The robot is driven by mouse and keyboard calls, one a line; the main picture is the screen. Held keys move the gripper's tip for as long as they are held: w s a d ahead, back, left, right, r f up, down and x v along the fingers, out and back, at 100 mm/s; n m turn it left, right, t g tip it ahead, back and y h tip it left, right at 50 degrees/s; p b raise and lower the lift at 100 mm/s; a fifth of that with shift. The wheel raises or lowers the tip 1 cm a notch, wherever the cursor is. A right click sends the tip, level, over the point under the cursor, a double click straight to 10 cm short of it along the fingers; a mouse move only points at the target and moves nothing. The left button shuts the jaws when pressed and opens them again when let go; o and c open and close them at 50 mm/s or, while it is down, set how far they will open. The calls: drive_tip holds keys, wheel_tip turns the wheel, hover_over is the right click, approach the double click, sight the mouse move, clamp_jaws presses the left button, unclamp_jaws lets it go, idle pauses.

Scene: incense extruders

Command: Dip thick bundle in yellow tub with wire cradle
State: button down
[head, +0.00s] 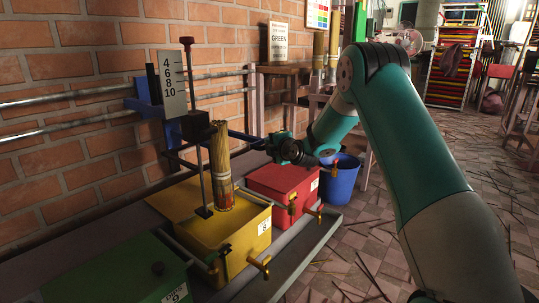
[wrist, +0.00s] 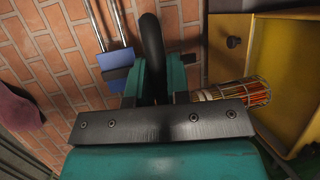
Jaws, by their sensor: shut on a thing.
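The thick bundle (head: 220,155) stands upright at the yellow tub (head: 257,226), with the wire cradle (head: 224,192) around its lower part. The cradle's foot is over the tub's opening; I cannot tell how deep it sits. In the wrist view the bundle and cradle (wrist: 235,92) show to the right of the jaws, beside the yellow tub (wrist: 221,55). My gripper (head: 287,149) is behind and right of the bundle, apart from it. In the wrist view my gripper (wrist: 155,88) is shut on a dark curved handle (wrist: 152,45). The handle's lower end is hidden.
A red tub (head: 284,186) and blue bucket (head: 340,178) stand right of the yellow tub, a green tub (head: 110,272) left. A scale plate (head: 172,83) and blue carriage (head: 145,100) hang on wall rails. A red-topped rod (head: 196,130) stands left of the bundle.

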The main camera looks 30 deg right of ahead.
wheel_tip(320, 180, up, 2)
drive_tip(key=shift+d+r, duration=0.1)
drive_tip(key=shift+r, duration=0.15)
drive_tip(key=c, duration=1.1)
unclamp_jaws()
drive_tip(key=shift+f, duration=0.1)
drive_tip(key=s+a+r+p, duration=0.1)
drive_tip(key=s+r, duration=0.2)
drive_tip(key=s, duration=1.4)
